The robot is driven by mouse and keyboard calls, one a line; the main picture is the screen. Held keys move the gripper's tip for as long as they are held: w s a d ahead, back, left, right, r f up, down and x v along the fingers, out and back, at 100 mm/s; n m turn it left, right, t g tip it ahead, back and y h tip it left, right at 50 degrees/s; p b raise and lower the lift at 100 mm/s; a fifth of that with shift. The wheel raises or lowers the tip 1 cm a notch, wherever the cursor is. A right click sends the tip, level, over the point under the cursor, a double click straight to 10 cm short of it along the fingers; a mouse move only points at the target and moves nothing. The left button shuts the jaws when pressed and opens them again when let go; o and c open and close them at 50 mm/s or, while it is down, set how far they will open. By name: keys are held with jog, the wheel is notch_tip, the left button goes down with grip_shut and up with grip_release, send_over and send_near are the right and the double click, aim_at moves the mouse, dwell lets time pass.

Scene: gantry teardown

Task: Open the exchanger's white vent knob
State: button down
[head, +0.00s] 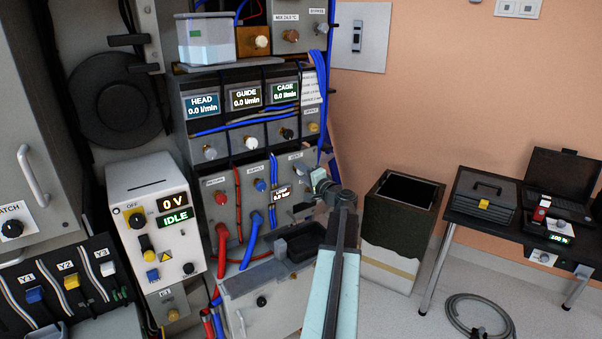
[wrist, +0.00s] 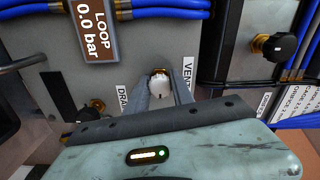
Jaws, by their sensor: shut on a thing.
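The white vent knob (wrist: 158,83) shows in the wrist view on a grey panel, with a brass-coloured base behind it. A partly hidden label starting "VEN" (wrist: 188,72) is just right of it. My gripper (wrist: 161,90) is shut on the knob, one finger on each side. In the head view my gripper (head: 323,187) reaches the right side of the lower panel and hides the knob there. The loop display (wrist: 92,25) reads 0.0 bar, and it also shows in the head view (head: 281,194).
A label starting "DRA" (wrist: 123,92) is left of the knob. A black knob (wrist: 277,45) and blue hoses (wrist: 297,85) are to the right. A dark open bin (head: 395,230) stands right of my arm, then a black table (head: 490,222) with cases on it.

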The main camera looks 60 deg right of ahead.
jog(key=shift+f, duration=0.1)
dwell(0.5)
jog(key=c, duration=1.1)
grip_release()
jog(key=v, duration=0.8)
